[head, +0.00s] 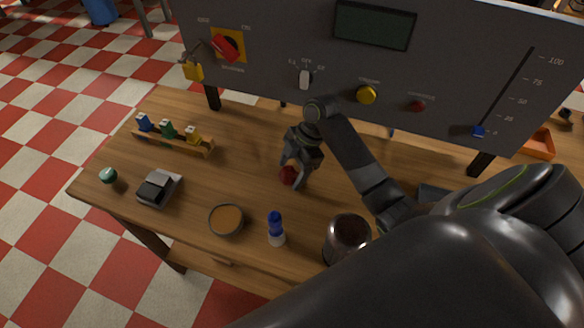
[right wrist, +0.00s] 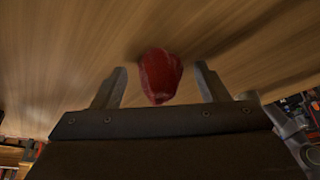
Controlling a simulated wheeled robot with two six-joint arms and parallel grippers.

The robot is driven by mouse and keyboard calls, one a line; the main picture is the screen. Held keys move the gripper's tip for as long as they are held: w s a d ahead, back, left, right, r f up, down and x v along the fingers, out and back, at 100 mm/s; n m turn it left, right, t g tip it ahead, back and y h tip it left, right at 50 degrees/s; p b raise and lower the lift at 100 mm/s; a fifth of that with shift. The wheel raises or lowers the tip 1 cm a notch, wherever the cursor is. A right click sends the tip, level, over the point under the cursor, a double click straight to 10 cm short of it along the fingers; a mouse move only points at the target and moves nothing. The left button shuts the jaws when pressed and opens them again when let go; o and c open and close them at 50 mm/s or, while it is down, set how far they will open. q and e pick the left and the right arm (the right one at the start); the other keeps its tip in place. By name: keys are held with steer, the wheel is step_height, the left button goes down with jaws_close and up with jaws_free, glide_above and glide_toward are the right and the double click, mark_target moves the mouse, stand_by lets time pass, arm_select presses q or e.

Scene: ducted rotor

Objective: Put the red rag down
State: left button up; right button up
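The red rag (head: 288,175) is a small crumpled bundle at the middle of the wooden table, partly hidden by my right gripper in the head view. My right gripper (head: 296,174) is above and around it, pointing down. In the right wrist view the rag (right wrist: 160,75) is between the two fingertips of the right gripper (right wrist: 162,84). The fingers are spread, with a gap on each side of the rag. The rag appears to rest on the tabletop. My left gripper is not in view.
A bowl (head: 226,220), a blue-topped bottle (head: 276,229) and a dark jar (head: 346,238) stand in front. A peg rack (head: 172,143), a grey box (head: 158,188) and a green ball (head: 108,175) are at left. The control panel (head: 270,62) stands behind. The table (head: 245,165) is clear left of my gripper.

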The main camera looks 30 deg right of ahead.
steer(key=shift+o, duration=0.4)
steer(key=shift+r, duration=0.1)
steer(key=b+v, duration=0.1)
steer(key=v, duration=1.1)
steer(key=shift+r, duration=0.1)
